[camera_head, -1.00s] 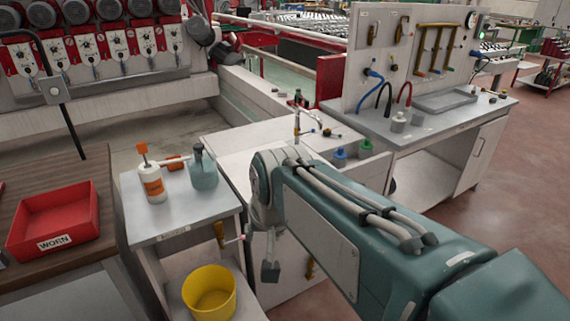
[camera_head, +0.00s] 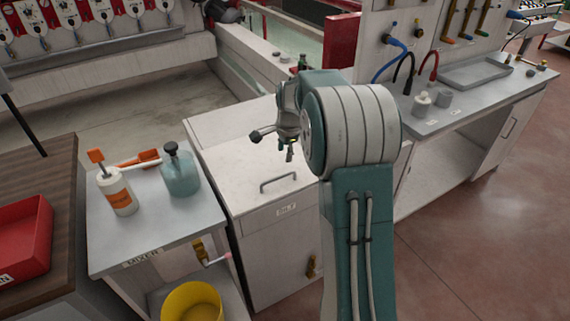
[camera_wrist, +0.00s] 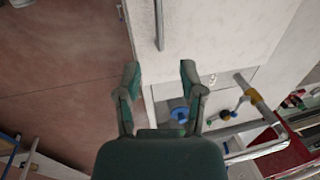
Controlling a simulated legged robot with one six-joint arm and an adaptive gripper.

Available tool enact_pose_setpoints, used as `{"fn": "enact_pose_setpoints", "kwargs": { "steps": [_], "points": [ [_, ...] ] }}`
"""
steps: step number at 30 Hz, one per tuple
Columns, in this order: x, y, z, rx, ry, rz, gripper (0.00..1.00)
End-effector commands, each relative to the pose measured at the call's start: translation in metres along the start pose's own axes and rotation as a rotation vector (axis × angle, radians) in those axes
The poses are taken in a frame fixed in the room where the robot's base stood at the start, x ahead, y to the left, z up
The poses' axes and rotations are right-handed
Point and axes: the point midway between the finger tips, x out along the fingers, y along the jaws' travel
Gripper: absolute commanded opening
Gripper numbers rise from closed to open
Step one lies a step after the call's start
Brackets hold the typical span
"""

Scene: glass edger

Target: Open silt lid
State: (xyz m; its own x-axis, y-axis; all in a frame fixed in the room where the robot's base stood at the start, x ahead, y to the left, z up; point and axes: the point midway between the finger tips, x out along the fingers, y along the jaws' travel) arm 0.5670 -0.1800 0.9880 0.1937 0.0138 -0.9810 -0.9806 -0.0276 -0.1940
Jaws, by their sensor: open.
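The silt lid (camera_head: 247,172) is the pale flat top of a white cabinet in the middle of the head view. It lies flat and has a grey bar handle (camera_head: 279,180) near its front edge. In the wrist view, the handle (camera_wrist: 159,25) shows as an upright bar at the top, against the white lid (camera_wrist: 215,35). My gripper (camera_head: 272,145) is above the lid, behind the handle in the head view. In the wrist view, my gripper (camera_wrist: 160,72) is open and empty, its fingers apart from the handle. My arm hides the lid's right part.
Left of the cabinet, a mixer table (camera_head: 150,235) holds a white bottle (camera_head: 119,192) and a teal jug (camera_head: 178,172). A yellow bucket (camera_head: 192,303) stands below. A grey bench (camera_head: 480,100) with hoses is at the right. Open floor (camera_head: 480,240) lies front right.

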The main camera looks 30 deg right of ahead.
Motion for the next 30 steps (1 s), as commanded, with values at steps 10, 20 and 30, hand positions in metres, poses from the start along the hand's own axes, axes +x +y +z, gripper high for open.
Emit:
{"fn": "enact_pose_setpoints", "kwargs": {
  "steps": [10, 20, 30],
  "points": [
    [0.049, 0.000, -0.004, 0.001, -0.006, 0.005, 0.51],
    [0.100, 0.000, -0.004, 0.000, -0.006, 0.002, 0.51],
    [0.109, -0.001, -0.002, -0.002, -0.004, 0.000, 0.51]
  ]
}}
